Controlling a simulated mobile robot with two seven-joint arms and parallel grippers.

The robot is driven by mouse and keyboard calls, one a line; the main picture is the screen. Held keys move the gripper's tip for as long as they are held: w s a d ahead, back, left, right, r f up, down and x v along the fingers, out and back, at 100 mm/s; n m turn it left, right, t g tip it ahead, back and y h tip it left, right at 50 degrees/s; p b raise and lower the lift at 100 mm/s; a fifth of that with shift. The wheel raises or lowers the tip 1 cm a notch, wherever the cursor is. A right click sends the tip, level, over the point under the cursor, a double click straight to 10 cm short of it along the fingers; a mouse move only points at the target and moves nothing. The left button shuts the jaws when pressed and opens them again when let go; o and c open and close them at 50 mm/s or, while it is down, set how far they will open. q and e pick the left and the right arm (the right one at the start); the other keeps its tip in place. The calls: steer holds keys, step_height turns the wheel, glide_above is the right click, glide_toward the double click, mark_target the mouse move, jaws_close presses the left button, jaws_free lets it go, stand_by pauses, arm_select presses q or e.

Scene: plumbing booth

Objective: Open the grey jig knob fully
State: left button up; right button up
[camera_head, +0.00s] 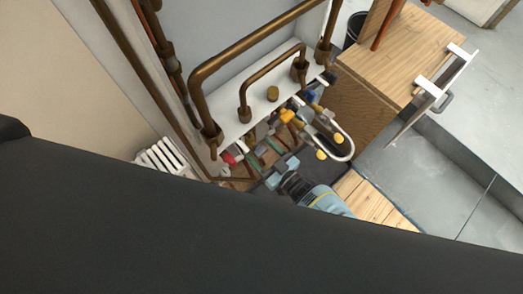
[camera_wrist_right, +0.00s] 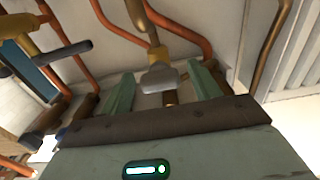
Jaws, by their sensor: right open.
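The grey knob (camera_wrist_right: 163,77) sits on a brass-coloured valve stem in the right wrist view. It shows between the two green fingers of my right gripper (camera_wrist_right: 161,88), with a gap on each side. My right gripper (camera_head: 266,155) also shows in the head view, low in front of the pipe shelf, open, with nothing held. In the head view I cannot clearly pick out the grey knob among the crowded fittings. My left gripper is not in view.
Copper pipes (camera_head: 238,57) rise from a white shelf (camera_head: 262,98) behind the valves. A red knob (camera_head: 228,158) and yellow fittings (camera_head: 289,116) are close by. A wooden box (camera_head: 372,88) stands at right. A dark shape hides the head view's lower part.

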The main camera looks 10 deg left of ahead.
steer(key=shift+w+a, duration=0.1)
steer(key=shift+a, duration=0.05)
steer(key=shift+c, duration=0.3)
steer(key=c, duration=0.9)
